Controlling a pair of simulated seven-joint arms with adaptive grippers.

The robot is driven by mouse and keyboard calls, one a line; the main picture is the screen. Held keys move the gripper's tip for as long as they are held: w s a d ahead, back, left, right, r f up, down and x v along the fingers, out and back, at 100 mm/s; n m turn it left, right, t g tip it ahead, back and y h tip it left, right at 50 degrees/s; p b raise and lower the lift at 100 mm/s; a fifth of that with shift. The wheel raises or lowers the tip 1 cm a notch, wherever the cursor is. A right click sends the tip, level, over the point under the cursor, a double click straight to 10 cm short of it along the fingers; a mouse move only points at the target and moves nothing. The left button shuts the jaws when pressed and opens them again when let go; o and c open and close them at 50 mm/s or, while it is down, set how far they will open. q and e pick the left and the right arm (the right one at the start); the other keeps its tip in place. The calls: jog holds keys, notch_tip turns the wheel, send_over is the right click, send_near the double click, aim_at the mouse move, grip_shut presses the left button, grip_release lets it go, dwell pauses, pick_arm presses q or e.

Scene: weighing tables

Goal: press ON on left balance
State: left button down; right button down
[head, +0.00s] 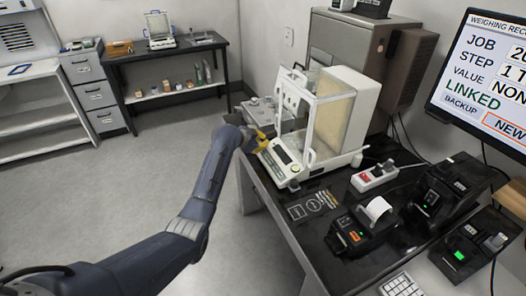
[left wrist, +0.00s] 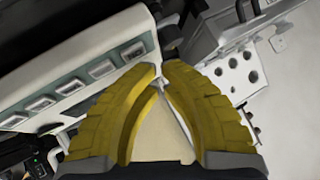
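The balance (head: 352,115) is white with a clear glass draft shield and stands on the dark table. Its front panel (head: 281,160) has a small greenish display. In the left wrist view a row of several grey buttons (left wrist: 70,87) runs along the panel; their labels cannot be read. My left gripper (head: 262,139) is at the left end of the front panel. In the left wrist view its yellow fingers (left wrist: 161,68) meet almost at the tips, with nothing between them, close to the right end of the button row. I cannot tell whether they touch the panel. My right gripper is not in view.
A white power strip (head: 374,177) with a red switch, a label printer (head: 362,229) and other black devices stand right of the balance. A monitor (head: 490,75) is at the right. A grey box with holes (left wrist: 235,75) is beside the gripper. The floor at left is clear.

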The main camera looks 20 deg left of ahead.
pick_arm(q)
jog(key=shift+w+d+f, duration=0.15)
jog(key=shift+d+f, duration=0.05)
jog(key=shift+f, duration=0.55)
dwell(2.4)
jog(key=shift+r, duration=0.1)
jog(key=shift+s+a+r, duration=0.2)
jog(key=shift+r, duration=0.45)
jog(key=shift+s+a+r, duration=0.2)
jog(key=shift+a+r, duration=0.05)
jog(key=shift+r, duration=0.55)
jog(key=shift+s+a+r, duration=0.15)
jog(key=shift+a+r, duration=0.05)
jog(key=shift+r, duration=0.55)
jog(key=shift+s+a+r, duration=0.2)
jog(key=shift+a+r, duration=0.05)
jog(key=shift+r, duration=0.55)
